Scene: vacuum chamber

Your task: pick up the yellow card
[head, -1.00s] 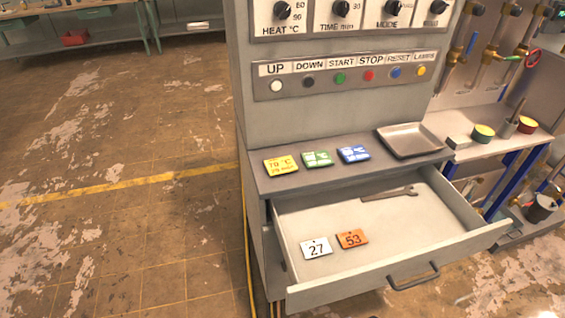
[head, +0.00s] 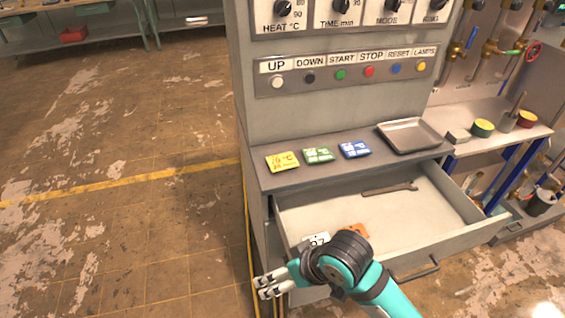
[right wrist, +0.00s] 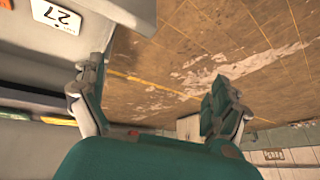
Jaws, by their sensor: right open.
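The yellow card (head: 282,161) lies flat on the grey ledge of the control cabinet, at the left end of a row with a green card (head: 318,155) and a blue card (head: 354,149). My right gripper (head: 262,287) is open and empty, in front of the drawer's left end, nearer the camera than the card and apart from it. My left gripper is not in view.
The open drawer (head: 460,228) below the ledge holds a wrench (head: 390,188), a white 27 tag (head: 316,239) and an orange tag (head: 355,230), both partly hidden by my right arm. A metal tray (head: 410,134) sits right of the cards. The floor at left is clear.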

